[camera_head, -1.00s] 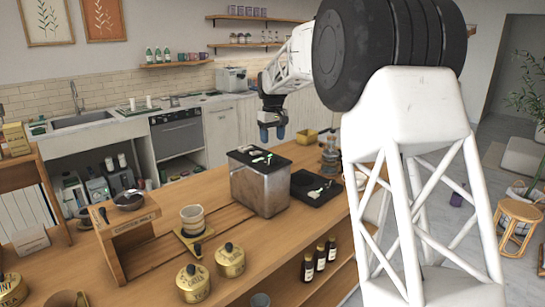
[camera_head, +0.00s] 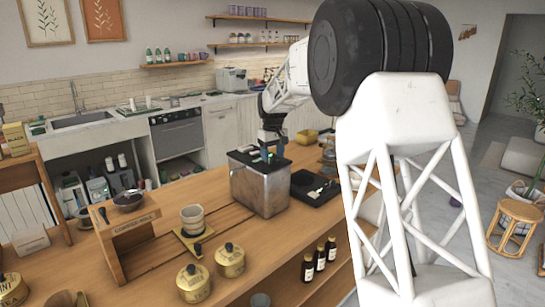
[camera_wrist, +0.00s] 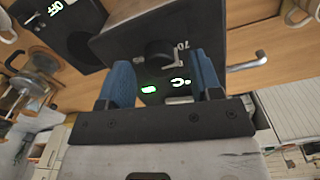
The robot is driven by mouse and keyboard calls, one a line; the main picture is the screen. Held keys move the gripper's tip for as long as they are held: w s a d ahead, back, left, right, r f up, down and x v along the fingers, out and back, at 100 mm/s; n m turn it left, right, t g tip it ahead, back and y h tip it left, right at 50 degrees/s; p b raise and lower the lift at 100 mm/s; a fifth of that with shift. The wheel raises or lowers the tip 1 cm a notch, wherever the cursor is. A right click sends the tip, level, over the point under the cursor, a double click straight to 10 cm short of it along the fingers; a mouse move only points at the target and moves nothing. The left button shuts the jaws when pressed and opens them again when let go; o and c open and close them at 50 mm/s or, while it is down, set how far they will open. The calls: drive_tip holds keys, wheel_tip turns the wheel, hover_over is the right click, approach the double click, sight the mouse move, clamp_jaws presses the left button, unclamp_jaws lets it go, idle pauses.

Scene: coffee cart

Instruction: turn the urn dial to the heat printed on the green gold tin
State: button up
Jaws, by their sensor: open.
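The urn (camera_head: 260,190) is a metal box with a black top, standing on the wooden counter. Its black round dial (camera_wrist: 160,55) shows in the wrist view, with a "70" mark at its right and green lit signs below. My gripper (camera_head: 268,156) is just above the urn's top; in the wrist view my gripper (camera_wrist: 164,78) has its blue fingers apart, one on each side of the dial. I cannot tell if they touch it. Gold tins stand at the front: one (camera_head: 230,262), another (camera_head: 193,284) and one at the left edge (camera_head: 12,290). Their print is too small to read surely.
A black plate unit (camera_head: 315,188), marked OFF in the wrist view (camera_wrist: 60,30), stands right of the urn. A wooden stand (camera_head: 128,228) and a stacked cup (camera_head: 192,218) are to the left. Dark bottles (camera_head: 320,258) stand on a lower shelf.

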drive_tip(key=shift+f, duration=0.55)
drive_tip(key=shift+c, duration=0.4)
drive_tip(key=c, duration=0.8)
drive_tip(key=shift+c, duration=0.2)
drive_tip(key=shift+m, duration=0.5)
drive_tip(key=m, duration=1)
drive_tip(key=shift+m, duration=0.4)
